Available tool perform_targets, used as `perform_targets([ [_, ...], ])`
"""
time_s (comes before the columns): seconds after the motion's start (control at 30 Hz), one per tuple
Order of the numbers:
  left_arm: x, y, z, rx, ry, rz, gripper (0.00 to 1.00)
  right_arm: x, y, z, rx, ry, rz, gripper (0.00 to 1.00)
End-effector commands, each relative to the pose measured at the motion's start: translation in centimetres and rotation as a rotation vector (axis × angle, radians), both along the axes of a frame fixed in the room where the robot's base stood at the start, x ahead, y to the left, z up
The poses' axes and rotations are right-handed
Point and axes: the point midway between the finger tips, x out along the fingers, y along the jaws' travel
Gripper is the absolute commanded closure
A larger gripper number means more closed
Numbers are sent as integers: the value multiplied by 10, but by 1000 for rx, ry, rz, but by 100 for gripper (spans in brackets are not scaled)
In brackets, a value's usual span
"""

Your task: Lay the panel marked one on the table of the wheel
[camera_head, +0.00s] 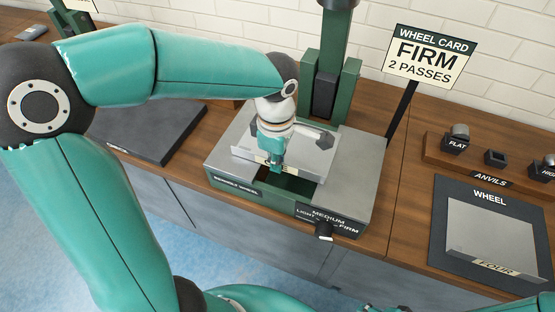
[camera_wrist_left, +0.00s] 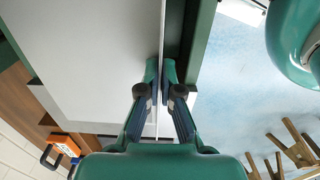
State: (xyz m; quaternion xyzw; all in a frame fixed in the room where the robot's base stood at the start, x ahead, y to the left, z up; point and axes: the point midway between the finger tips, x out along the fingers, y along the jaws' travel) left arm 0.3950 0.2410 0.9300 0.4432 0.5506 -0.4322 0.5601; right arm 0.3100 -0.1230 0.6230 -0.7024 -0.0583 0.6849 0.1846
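A grey metal panel (camera_head: 305,153) lies over the table of the green and grey wheel machine (camera_head: 355,175), below its upright column. A cream label strip runs along its front edge, partly covered by my left gripper, and I cannot read its mark. My left gripper (camera_head: 272,163) comes down from above at that front edge. In the left wrist view, the fingers (camera_wrist_left: 162,82) are closed on the edge of the panel (camera_wrist_left: 100,60), one on each side. I cannot tell whether the panel rests fully flat. My right gripper does not show.
The wheel card (camera_head: 424,57) reads FIRM, 2 PASSES. The front dial (camera_head: 324,231) has light, medium and firm marks. At right, a panel marked FOUR (camera_head: 492,240) lies on the WHEEL mat (camera_head: 448,195). Anvils (camera_head: 456,140) stand behind it. A dark mat (camera_head: 150,135) lies left.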

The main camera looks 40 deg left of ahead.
Motion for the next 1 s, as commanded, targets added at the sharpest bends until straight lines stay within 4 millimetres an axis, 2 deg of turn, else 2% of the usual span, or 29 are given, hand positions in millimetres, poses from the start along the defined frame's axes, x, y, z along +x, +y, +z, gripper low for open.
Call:
perform_targets([
  [0.37,0,0,0,-1,-2,0,100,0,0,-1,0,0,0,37],
  [0.57,0,0,0,0,-1,0,67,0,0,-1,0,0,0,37],
  [0.6,0,0,0,0,-1,0,65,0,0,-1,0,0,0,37],
  [0.8,0,0,-1,0,2,0,63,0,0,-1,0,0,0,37],
  [0.97,0,0,-1,0,1,0,36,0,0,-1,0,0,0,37],
  [1.0,0,0,-1,0,1,0,35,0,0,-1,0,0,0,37],
])
